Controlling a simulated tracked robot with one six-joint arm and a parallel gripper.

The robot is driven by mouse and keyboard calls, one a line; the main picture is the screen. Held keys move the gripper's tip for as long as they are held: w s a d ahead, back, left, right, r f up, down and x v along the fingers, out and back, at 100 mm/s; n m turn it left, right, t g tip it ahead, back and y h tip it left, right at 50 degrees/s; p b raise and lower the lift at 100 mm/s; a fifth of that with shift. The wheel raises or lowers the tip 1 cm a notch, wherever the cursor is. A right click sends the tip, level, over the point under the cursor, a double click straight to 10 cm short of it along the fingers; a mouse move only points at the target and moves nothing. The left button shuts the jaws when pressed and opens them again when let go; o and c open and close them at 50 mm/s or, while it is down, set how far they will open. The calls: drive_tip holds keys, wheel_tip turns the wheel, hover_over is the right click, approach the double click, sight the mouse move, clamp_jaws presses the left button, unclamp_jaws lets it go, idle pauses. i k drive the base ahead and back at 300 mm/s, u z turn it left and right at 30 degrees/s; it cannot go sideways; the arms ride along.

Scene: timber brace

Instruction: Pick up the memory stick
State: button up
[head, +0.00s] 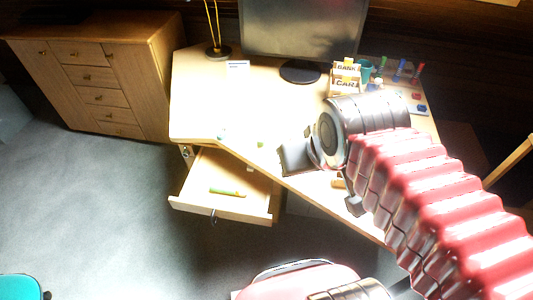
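I cannot pick out the memory stick for certain in the head view; several items on the desk are too small to identify. These include a small pale piece (221,135) and a small green piece (260,144) near the desk's front edge. My gripper (297,158) is a dark shape at the end of my arm, over the desk's front edge and right of the drawer. Its fingers are not clear, so I cannot tell whether it is open. My arm hides part of the desk's right side.
A green and yellow stick-like item (228,192) lies in the drawer. A monitor (303,28), a lamp base (218,53), card boxes (346,78) and a teal cup (365,70) stand at the back of the desk (200,95). A wooden cabinet (100,80) is left. The desk's left-middle is mostly clear.

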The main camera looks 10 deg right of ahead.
sight(262, 138)
drive_tip(key=k, duration=0.45)
drive_tip(key=u, duration=1.45)
drive_tip(key=i, duration=2.4)
